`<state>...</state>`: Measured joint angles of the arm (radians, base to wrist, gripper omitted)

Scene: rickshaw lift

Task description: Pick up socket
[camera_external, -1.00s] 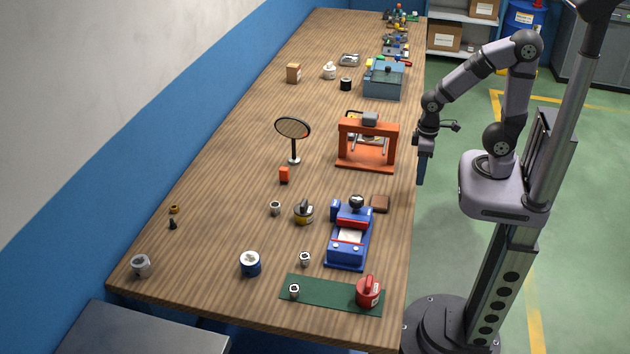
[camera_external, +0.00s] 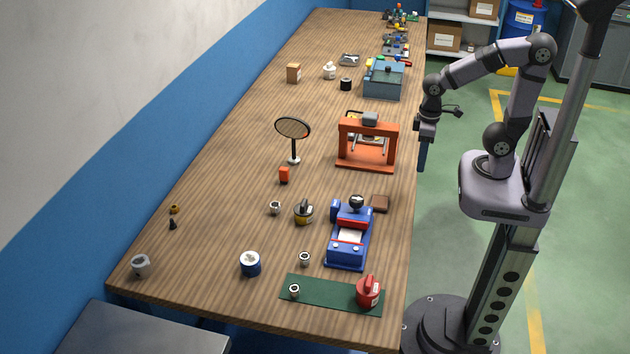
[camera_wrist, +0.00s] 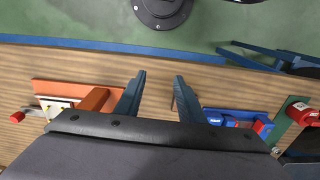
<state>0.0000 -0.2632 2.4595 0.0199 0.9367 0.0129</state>
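Several small metallic, socket-like pieces are on the near part of the table: one (camera_external: 275,208) left of the yellow-and-black item, one (camera_external: 305,258) left of the blue machine, and one (camera_external: 294,290) on the green mat. I cannot tell which is the task's socket. My gripper (camera_external: 422,150) is at the table's right edge beside the orange press, far from these pieces. In the wrist view my gripper (camera_wrist: 157,95) is open, with two blue fingers apart and nothing between them.
The orange press (camera_external: 366,145) and blue machine (camera_external: 348,237) stand along the right side, with a brown block (camera_external: 380,203) between. A round mirror (camera_external: 293,129) stands left of the press. A red container (camera_external: 368,291) sits on the green mat (camera_external: 331,298).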

